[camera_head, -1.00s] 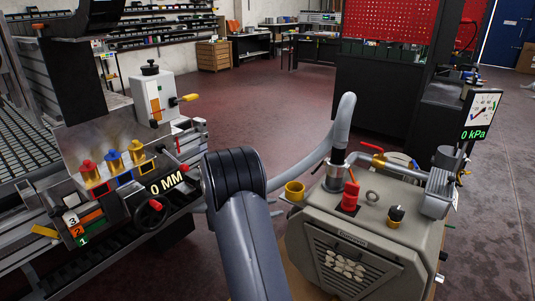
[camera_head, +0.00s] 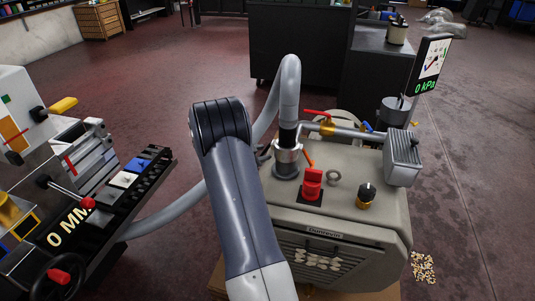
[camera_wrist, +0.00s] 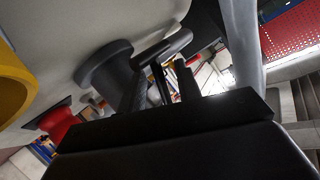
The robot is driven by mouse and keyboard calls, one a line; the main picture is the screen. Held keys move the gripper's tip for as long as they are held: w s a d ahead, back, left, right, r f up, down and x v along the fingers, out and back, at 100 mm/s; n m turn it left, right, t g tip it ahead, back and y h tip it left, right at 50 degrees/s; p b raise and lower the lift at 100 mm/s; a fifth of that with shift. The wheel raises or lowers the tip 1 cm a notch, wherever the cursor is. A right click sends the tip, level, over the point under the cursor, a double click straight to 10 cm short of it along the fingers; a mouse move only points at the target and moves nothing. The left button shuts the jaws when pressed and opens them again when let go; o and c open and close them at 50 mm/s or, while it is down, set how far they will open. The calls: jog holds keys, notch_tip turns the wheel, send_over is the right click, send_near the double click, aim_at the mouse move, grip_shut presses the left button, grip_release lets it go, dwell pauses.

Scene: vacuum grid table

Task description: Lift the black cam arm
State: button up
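The hose coupling (camera_head: 287,152), silver with a black collar, stands on top of the grey vacuum pump. A dark piece (camera_head: 264,152) shows at its left, partly behind my arm; it may be the black cam arm. In the wrist view a dark grey rounded bar (camera_wrist: 161,48) lies just beyond my gripper (camera_wrist: 174,82), beside a dark cylinder (camera_wrist: 103,66). I cannot tell whether this bar is the cam arm. My gripper's dark fingers point towards it; contact and opening are unclear. In the head view my arm hides my gripper.
The gauge reads 0 kPa (camera_head: 429,66). A grey hose (camera_head: 290,80) arches over. A control bench (camera_head: 100,205) stands left.

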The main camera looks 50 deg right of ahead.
aim_at(263, 153)
jog(key=shift+x, duration=1.7)
grip_shut()
